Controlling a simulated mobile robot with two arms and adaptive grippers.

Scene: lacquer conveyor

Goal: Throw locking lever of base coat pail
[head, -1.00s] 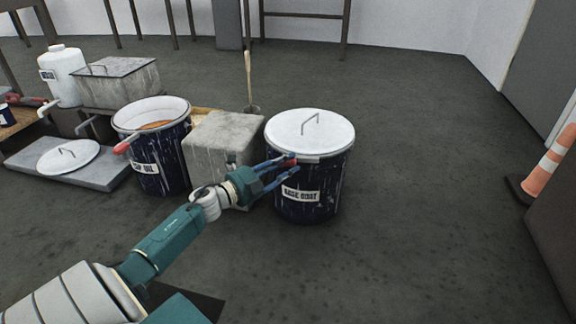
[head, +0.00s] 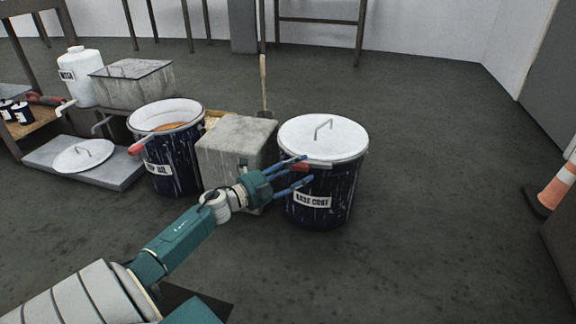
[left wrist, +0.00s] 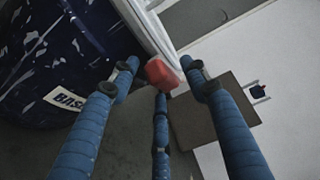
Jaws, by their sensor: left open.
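The base coat pail (head: 318,213) is dark blue with pale streaks and a white label, and stands upright on the floor. Its white lid (head: 335,146) with a wire handle sits on top. The red-gripped locking lever (head: 301,167) is at the rim on the near left side. My left gripper (head: 308,170) is open, its blue fingers spread above and below the red grip. In the left wrist view the red grip (left wrist: 163,75) shows between the spread fingertips, with the pail (left wrist: 60,50) at the left. I cannot tell if any finger touches the grip. My right gripper is out of view.
A concrete block (head: 236,150) stands left of the pail, close to my wrist. Beyond it is an open pail (head: 172,177) with its own red-gripped lever. A loose lid (head: 82,156) lies on a slab. Floor is clear right of the base coat pail, toward an orange cone (head: 556,186).

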